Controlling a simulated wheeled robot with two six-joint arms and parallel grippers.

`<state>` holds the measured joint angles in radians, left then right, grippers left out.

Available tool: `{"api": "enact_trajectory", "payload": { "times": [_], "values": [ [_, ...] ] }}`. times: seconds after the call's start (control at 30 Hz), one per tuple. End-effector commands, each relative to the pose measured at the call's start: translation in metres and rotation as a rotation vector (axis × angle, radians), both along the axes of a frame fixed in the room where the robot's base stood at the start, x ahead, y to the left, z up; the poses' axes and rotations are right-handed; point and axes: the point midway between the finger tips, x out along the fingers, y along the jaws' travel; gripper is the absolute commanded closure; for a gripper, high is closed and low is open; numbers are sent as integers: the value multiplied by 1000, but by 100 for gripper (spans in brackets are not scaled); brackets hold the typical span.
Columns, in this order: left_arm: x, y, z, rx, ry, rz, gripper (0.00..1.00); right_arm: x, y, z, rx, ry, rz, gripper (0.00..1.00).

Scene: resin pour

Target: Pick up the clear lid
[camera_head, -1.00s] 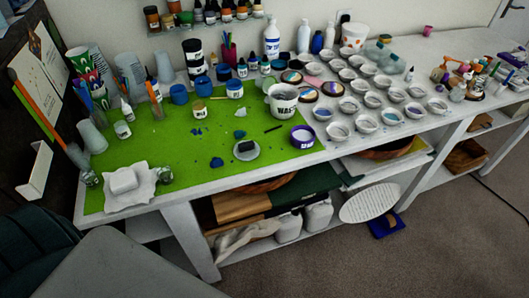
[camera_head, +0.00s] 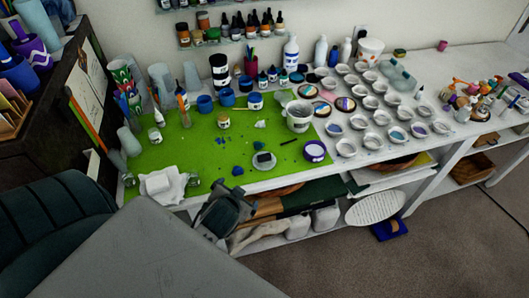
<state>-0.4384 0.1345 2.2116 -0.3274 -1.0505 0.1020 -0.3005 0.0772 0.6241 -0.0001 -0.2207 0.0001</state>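A pale, see-through round disc (camera_head: 264,160), perhaps the clear lid, lies flat on the green mat (camera_head: 215,165) near its front edge. A small dark block (camera_head: 264,157) sits on it. A dark grey jointed part, seemingly of my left arm with the gripper (camera_head: 224,208), stands in front of the table's front edge, left of and nearer than the disc. It is apart from the disc, and its fingers cannot be made out. My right gripper is not in view.
A white waste cup (camera_head: 299,118) and a purple-rimmed round container (camera_head: 315,151) stand right of the disc. A crumpled white cloth (camera_head: 163,185) lies at the mat's front left corner. Many small cups (camera_head: 371,141) fill the right side.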

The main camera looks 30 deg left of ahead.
Motion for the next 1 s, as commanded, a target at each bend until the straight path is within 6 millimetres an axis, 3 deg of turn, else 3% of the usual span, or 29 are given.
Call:
{"api": "enact_trajectory", "payload": {
  "times": [0.03, 0.2, 0.3, 0.4, 0.5, 0.67, 0.8, 0.9, 1.0],
  "values": [
    [24, 8, 42, 69, -126, -5, 0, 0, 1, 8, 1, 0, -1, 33],
    [86, 15, 142, 316, -512, -94, 0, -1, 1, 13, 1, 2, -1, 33],
    [115, 2, 191, 466, -705, -204, 0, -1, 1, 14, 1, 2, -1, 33],
    [138, -22, 226, 612, -857, -358, 0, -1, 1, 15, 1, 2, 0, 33],
    [158, -54, 245, 748, -959, -550, 0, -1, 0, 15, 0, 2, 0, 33],
    [184, -106, 241, 932, -1005, -911, 0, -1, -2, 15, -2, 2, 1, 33],
    [205, -136, 209, 1041, -914, -1253, 0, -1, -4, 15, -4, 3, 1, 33],
    [217, -143, 175, 1087, -771, -1491, 0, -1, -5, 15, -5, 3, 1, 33],
    [226, -136, 139, 1092, -568, -1707, 0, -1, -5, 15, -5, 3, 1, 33]
  ]
}}
